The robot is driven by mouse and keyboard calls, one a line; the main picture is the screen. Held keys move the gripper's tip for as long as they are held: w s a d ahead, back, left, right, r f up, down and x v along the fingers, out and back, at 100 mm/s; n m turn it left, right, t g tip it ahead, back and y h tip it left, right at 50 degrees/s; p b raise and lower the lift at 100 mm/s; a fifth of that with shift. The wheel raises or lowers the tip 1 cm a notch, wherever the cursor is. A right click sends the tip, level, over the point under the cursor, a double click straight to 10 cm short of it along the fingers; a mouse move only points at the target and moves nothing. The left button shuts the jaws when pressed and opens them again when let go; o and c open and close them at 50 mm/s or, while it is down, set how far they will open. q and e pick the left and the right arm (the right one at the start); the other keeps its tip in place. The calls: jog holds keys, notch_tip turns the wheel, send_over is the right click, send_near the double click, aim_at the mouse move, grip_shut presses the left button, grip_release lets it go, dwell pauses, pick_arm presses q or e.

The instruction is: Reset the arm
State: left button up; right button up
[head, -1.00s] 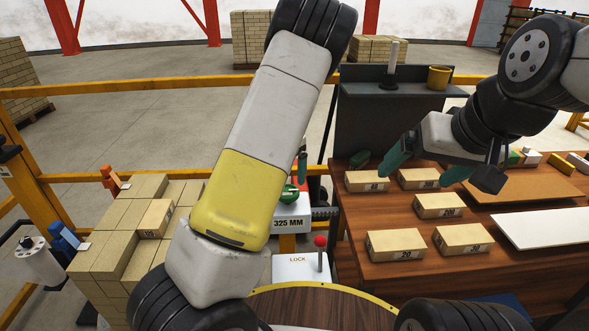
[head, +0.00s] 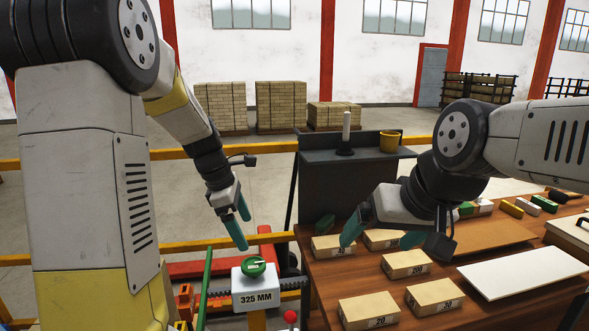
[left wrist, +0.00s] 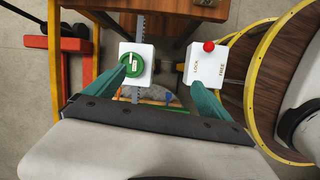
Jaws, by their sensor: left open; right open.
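My left gripper (head: 242,226) is open and empty, pointing down above the white 325 MM box (head: 257,290) with a green dial (head: 253,266). In the left wrist view its teal fingers (left wrist: 158,84) are apart, with the dial (left wrist: 132,65) beyond the left finger and the lock box (left wrist: 206,63) beyond the right. My right gripper (head: 381,235) is open, low over the wooden table among numbered bricks. Whether it touches one cannot be told. My left upper arm fills the left of the head view.
Several tan bricks (head: 369,309) lie on the wooden table (head: 475,310), with a white board (head: 522,273) to the right. Yellow rails (head: 225,151) run behind. A red knob (head: 290,316) shows at the bottom.

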pick_arm(q)
jog(key=s+r+m+t, duration=0.1)
jog(key=s+r+m, duration=0.2)
jog(key=s+m, duration=0.3)
jog(key=s+r+m+t, duration=0.2)
jog(key=s+r+m, duration=0.2)
jog(key=s+m, duration=0.3)
jog(key=s+r+m+t+y, duration=0.1)
jog(key=s+r+m+t, duration=0.1)
jog(key=s+m, duration=0.4)
jog(key=shift+s+a+r, duration=0.45)
jog(key=shift+r, duration=0.25)
dwell(0.7)
